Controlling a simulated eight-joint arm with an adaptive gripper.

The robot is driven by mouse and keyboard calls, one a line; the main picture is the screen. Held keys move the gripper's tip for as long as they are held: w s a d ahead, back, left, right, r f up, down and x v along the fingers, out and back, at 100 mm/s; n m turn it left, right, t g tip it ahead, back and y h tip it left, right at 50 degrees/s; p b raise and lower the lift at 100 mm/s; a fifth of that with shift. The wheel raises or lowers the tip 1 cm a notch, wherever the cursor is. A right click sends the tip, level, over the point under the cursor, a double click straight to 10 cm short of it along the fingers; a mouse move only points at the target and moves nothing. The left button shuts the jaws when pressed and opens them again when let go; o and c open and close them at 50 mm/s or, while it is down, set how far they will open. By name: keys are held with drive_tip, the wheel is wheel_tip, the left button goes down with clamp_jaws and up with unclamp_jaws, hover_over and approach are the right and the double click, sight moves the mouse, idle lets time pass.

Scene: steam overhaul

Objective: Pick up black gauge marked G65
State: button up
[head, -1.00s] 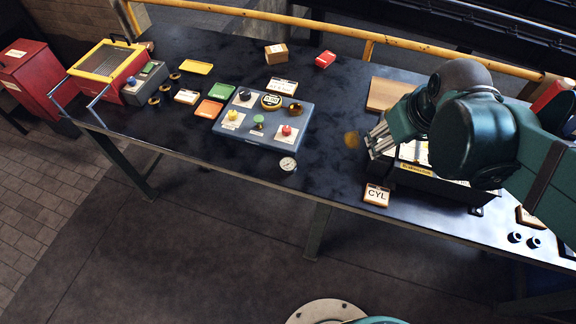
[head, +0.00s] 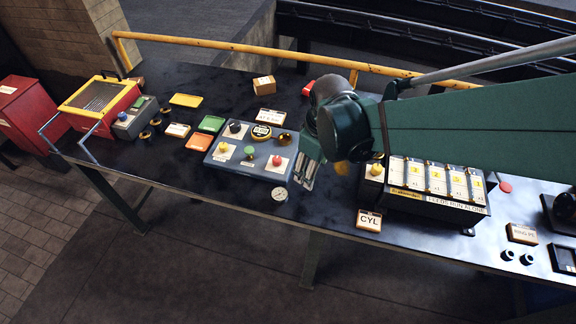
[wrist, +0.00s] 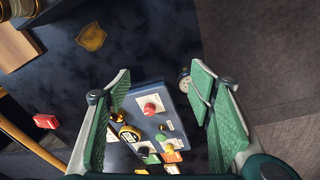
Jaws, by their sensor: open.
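A round black gauge (head: 262,132) with a pale label and a yellowish rim sits on the blue-grey panel (head: 222,166), at its far side; its marking is too small to read surely. The gauge also shows in the wrist view (wrist: 130,133), beside the left finger, with the panel (wrist: 147,94) between the fingers. My gripper (head: 306,174) is open and empty above the table, just right of the panel in the head view. Its green-padded fingers are spread wide in the wrist view (wrist: 158,80). The gauge is apart from both fingers.
The panel also carries a red button (head: 277,160), a green one (head: 249,151) and a brass ring (head: 284,138). A pale dial (head: 279,195) lies near the table's front edge. A CYL block (head: 369,220) and a black labelled rack (head: 436,207) stand to the right.

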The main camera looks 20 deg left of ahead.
sight(279, 193)
drive_tip(key=a+f+n, duration=0.1)
drive_tip(key=a+f, duration=0.1)
drive_tip(key=a, duration=0.1)
drive_tip(key=s+a+f+n, duration=0.1)
drive_tip(key=a+f, duration=0.1)
drive_tip(key=a, duration=0.1)
drive_tip(key=s+a+f+n+g, duration=0.1)
drive_tip(key=a+f, duration=0.2)
drive_tip(key=shift+s+a+n+h+p, duration=0.2)
drive_tip(key=shift+s+n+h+p, duration=0.1)
drive_tip(key=shift+n, duration=0.1)
drive_tip(key=shift+s+a+f, duration=0.15)
drive_tip(key=shift+a+f, duration=0.25)
drive_tip(key=shift+a, duration=0.1)
drive_tip(key=shift+f, duration=1.3)
drive_tip(key=shift+f, duration=0.1)
drive_tip(key=shift+d+f+b, duration=0.2)
drive_tip(key=shift+f+b, duration=0.15)
drive_tip(key=shift+f, duration=2.15)
drive_tip(key=c, duration=1.1)
